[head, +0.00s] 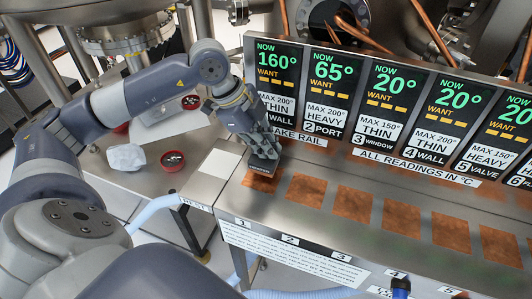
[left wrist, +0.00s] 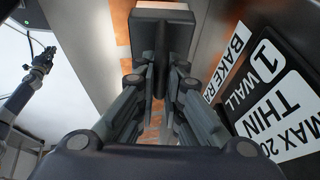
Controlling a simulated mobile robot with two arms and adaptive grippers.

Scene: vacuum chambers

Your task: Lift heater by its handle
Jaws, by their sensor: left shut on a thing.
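The heater (head: 262,165) is a dark block at the left end of the metal rail, over the copper patch at slot 1. My left gripper (head: 256,146) reaches down onto it from above. In the left wrist view the heater (left wrist: 162,16) shows as a black slab with an upright handle plate (left wrist: 160,60). My left gripper's fingers (left wrist: 159,85) are shut on this handle from both sides. I cannot tell whether the heater touches the copper. My right gripper (left wrist: 40,65) seems to show small at the left of the wrist view; its jaws are unclear.
A display panel (head: 385,108) stands behind the rail (head: 225,190), close to my left gripper; the first screen reads 160°. Several bare copper patches (head: 306,188) run to the right. Chamber pipes are behind.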

